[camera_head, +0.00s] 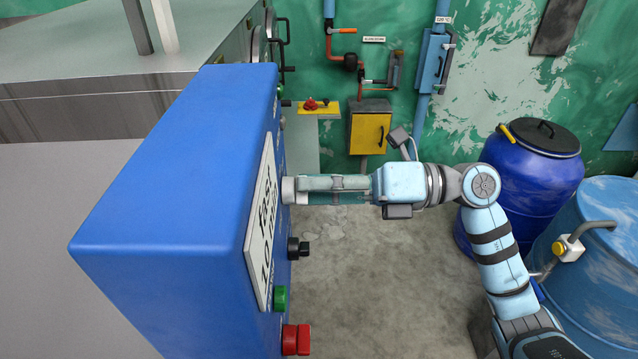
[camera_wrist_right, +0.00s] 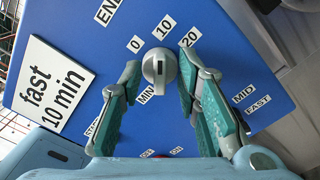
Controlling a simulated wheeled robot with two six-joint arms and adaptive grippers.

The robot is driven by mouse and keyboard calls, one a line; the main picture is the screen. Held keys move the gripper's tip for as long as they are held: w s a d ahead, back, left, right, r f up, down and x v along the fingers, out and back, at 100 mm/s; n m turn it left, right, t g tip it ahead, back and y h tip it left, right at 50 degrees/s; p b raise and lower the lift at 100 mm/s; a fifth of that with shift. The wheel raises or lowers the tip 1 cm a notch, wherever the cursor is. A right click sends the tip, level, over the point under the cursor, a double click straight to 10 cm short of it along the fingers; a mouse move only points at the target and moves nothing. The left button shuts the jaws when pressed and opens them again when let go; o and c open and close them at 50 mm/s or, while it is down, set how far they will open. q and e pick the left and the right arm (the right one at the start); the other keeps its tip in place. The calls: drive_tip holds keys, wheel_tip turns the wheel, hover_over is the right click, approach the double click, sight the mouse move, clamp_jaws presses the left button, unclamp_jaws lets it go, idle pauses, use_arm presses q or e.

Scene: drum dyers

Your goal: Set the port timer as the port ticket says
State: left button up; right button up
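The blue control box (camera_head: 170,200) carries a white ticket (camera_head: 262,225). In the right wrist view the ticket (camera_wrist_right: 48,84) reads "fast 10 min". The timer is a round grey knob (camera_wrist_right: 160,68) with a dark mark, below the labels 0, 10 and 20 and above MIN. The mark looks upright, roughly in line with 10; its exact setting is hard to tell. My right gripper (camera_wrist_right: 160,66) is open, one finger on each side of the knob, with small gaps showing. In the head view my right gripper (camera_head: 298,190) reaches the box's face. My left gripper is out of view.
Below the timer on the box face are a black selector (camera_head: 299,247), a green button (camera_head: 281,298) and a red button (camera_head: 297,340). Blue drums (camera_head: 530,185) stand at the right near my right arm. The concrete floor between is clear.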

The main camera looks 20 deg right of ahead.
drive_tip(key=v, duration=1.2)
drive_tip(key=shift+f, duration=0.1)
